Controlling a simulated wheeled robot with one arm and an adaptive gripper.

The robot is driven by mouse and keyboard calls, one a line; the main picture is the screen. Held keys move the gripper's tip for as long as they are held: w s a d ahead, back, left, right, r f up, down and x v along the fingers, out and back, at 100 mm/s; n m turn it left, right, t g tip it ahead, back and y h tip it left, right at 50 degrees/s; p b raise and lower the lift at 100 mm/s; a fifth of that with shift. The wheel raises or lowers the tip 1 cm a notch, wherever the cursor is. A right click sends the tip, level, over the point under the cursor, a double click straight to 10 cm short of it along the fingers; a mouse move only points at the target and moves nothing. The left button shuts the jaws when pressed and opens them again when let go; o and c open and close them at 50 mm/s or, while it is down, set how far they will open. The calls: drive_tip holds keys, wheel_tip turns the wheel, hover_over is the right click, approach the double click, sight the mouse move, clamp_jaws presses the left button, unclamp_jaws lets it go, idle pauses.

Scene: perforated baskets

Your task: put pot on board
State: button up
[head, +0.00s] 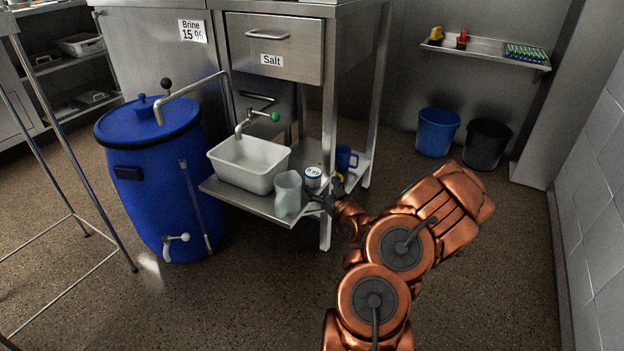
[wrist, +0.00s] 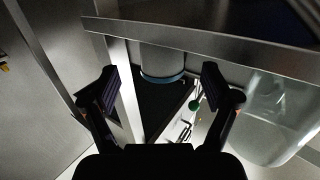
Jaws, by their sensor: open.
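A small round pot (head: 313,182) with a white labelled top stands on the metal shelf, right of a translucent cup (head: 288,194). In the wrist view, a grey cylinder with a blue band (wrist: 162,66), which looks like this pot, is ahead between my fingers and apart from them. My gripper (head: 322,201) is at the shelf's front edge, close to the pot; in the wrist view my gripper (wrist: 160,92) is open and empty. I cannot clearly make out a board; a dark flat patch (wrist: 158,105) shows beside the cylinder.
The metal shelf (head: 262,205) also holds a white tub (head: 247,164) and a blue mug (head: 346,158). The cup's clear wall (wrist: 275,115) is close right of my fingers. A blue barrel (head: 150,190) stands left. A shelf leg (head: 325,232) is below my gripper.

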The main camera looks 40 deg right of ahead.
sight(316, 182)
drive_tip(key=shift+a+b+x, duration=0.2)
drive_tip(key=shift+b+x, duration=0.95)
drive_tip(key=shift+x, duration=0.75)
drive_tip(key=shift+w+d+r, duration=0.1)
drive_tip(key=shift+w+d, duration=0.1)
drive_tip(key=shift+w, duration=0.25)
drive_tip(key=shift+w+d+r, duration=0.1)
drive_tip(key=shift+w+d, duration=0.1)
drive_tip(key=shift+w, duration=0.25)
drive_tip(key=c, duration=1.4)
drive_tip(key=shift+r, duration=0.1)
